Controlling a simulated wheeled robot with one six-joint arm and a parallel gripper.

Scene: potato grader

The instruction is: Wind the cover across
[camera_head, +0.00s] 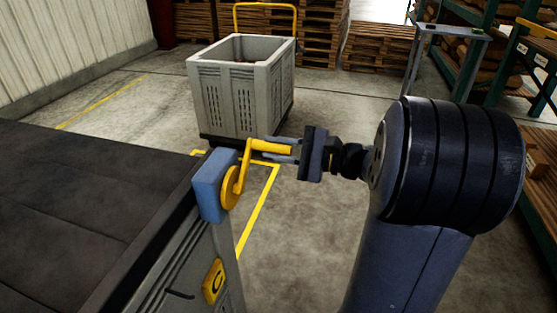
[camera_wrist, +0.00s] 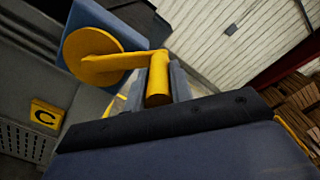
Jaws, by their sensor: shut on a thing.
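The cover (camera_head: 80,215) is a dark sheet lying over the top of the grey bin (camera_head: 195,265) at the left. A yellow crank (camera_head: 243,172) sits on a blue housing (camera_head: 209,184) at the bin's upper corner. Its handle (camera_head: 271,147) points right toward my gripper (camera_head: 282,149). My gripper is shut on the crank handle, with a finger on either side of it. In the wrist view the yellow handle (camera_wrist: 158,84) lies between the fingers, and the round yellow hub (camera_wrist: 92,56) is at upper left against the blue housing (camera_wrist: 80,20).
A yellow plate marked C (camera_head: 214,281) is on the bin's side. A grey slatted crate (camera_head: 240,85) stands on the floor behind the crank. Pallets (camera_head: 375,48) and green racking (camera_head: 470,60) line the back and right. Open floor lies between.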

